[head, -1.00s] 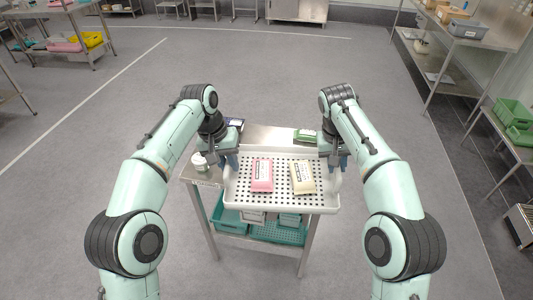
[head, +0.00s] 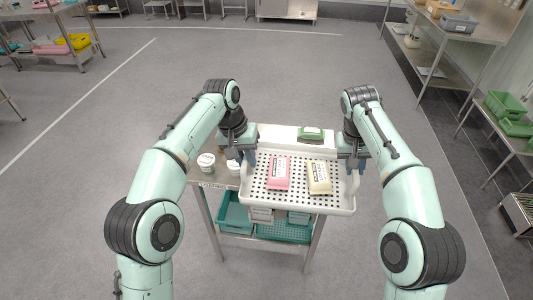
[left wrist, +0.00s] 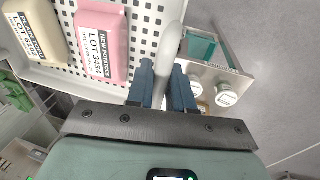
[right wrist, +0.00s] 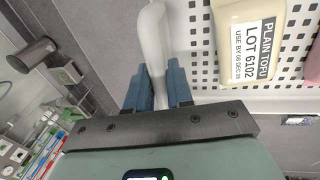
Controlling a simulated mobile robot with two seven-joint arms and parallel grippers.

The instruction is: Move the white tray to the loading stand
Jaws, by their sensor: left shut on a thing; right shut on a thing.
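The white tray (head: 300,206) has a perforated floor and a raised handle at each end. It carries a pink pack (head: 279,173) labelled new potatoes and a cream pack (head: 319,178) labelled plain tofu. My left gripper (head: 248,165) is shut on the left handle, which shows between its fingers in the left wrist view (left wrist: 170,50). My right gripper (head: 353,167) is shut on the right handle, also seen in the right wrist view (right wrist: 153,40). The tray is over a steel stand (head: 207,178), its right end past the stand's edge. I cannot tell whether they touch.
White tubs (head: 206,161) stand on the stand's left part. A green pack (head: 311,134) lies behind the tray. Teal crates (head: 284,232) sit on the lower shelf. Steel shelving (head: 455,45) lines the right. The floor behind is clear.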

